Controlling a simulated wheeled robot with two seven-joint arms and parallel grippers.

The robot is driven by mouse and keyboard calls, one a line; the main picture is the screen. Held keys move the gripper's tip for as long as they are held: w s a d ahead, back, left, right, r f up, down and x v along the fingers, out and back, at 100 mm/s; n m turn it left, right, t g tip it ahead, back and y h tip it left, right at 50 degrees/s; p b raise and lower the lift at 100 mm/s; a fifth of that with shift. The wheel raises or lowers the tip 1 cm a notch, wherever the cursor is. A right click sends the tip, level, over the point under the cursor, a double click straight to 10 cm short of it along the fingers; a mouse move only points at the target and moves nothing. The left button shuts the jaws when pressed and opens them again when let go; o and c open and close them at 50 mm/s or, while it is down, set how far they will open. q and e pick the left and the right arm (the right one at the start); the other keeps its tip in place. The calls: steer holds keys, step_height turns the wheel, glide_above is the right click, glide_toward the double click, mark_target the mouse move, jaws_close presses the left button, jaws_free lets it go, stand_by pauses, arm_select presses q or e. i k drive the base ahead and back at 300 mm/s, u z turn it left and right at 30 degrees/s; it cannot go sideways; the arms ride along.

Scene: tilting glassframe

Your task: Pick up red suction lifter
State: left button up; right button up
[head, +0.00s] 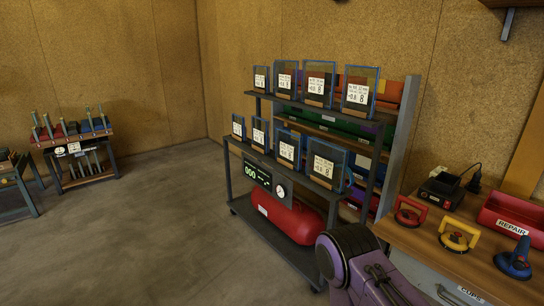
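The red suction lifter (410,211) sits on the wooden workbench at the right, near its left edge. A yellow suction lifter (460,235) and a blue suction lifter (514,259) stand to its right on the same bench. A purple and dark part of my arm shows at the bottom centre, left of the bench front. Neither gripper is in view.
A red bin marked REPAIR (512,216) and a black charger-like box (442,192) stand behind the lifters. The bench (425,238) has a drawer below. A shelf cart (265,228) with several framed glass panes and a red tank (288,217) stands left of it.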

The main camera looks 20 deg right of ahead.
mark_target(415, 222)
steer(key=z, duration=0.9)
steer(key=i, duration=0.85)
steer(key=z, duration=0.95)
